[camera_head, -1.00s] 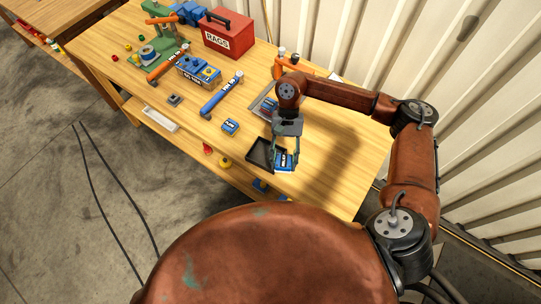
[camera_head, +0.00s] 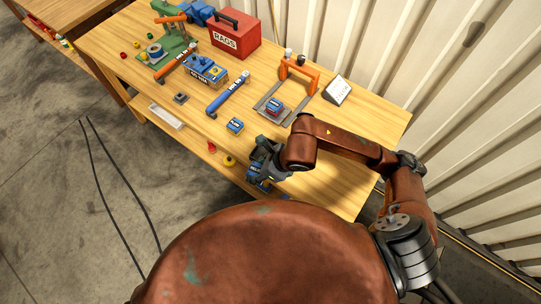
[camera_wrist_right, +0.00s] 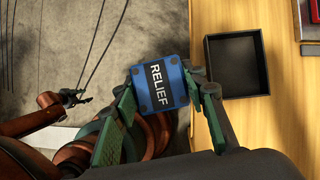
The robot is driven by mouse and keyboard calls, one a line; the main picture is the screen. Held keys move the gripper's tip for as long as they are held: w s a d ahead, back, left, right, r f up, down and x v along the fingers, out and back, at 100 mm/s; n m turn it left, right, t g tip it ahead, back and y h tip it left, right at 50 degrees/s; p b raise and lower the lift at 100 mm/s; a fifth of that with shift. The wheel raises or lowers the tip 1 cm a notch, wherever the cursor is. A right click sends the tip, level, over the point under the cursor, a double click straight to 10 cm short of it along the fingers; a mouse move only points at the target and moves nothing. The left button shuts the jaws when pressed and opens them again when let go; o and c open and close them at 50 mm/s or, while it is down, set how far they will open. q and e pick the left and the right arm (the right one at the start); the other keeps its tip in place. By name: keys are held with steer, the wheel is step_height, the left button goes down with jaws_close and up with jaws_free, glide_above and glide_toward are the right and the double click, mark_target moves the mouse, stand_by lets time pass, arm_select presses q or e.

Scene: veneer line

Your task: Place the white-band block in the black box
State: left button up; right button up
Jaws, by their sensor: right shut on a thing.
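My right gripper (camera_wrist_right: 160,103) is shut on a blue block (camera_wrist_right: 160,83) with a black label reading RELIEF; no white band can be made out on it. In the head view my right gripper (camera_head: 260,165) is at the table's front edge, largely covering the block. The black box (camera_wrist_right: 237,97) is open, looks empty and lies on the table right of the held block in the wrist view. The block appears beside the box, not over it. In the head view the box is hidden behind my gripper.
On the wooden table (camera_head: 340,165) are another blue block (camera_head: 235,125), a block with a reddish band (camera_head: 274,107) on a grey tray beneath an orange frame (camera_head: 300,72), a blue cylinder (camera_head: 228,95) and a red RAGS box (camera_head: 234,38). A corrugated wall stands right.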

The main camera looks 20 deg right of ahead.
steer(key=shift+w+a+r+m+t, duration=0.15)
steer(key=shift+r+m+t, duration=0.2)
steer(key=shift+m, duration=0.25)
steer(key=w+d+f+p, duration=0.1)
steer(key=w+d+f, duration=0.2)
steer(key=w+d, duration=0.3)
glide_above(266, 154)
steer(key=s, duration=0.2)
steer(key=f, duration=0.5)
steer(key=shift+s+d+f, duration=0.15)
steer(key=shift+d+f, duration=0.05)
steer(key=shift+d, duration=0.15)
steer(key=shift+w+d+f+p, duration=0.3)
steer(key=shift+w+f, duration=0.15)
steer(key=shift+f, duration=0.2)
steer(key=shift+f+h+p, duration=0.3)
steer(key=shift+f+p, duration=0.05)
steer(key=shift+f, duration=1.2)
steer(key=o, duration=1.3)
steer(key=b+v, duration=0.1)
steer(key=v, duration=1.1)
steer(key=shift+w+d, duration=0.1)
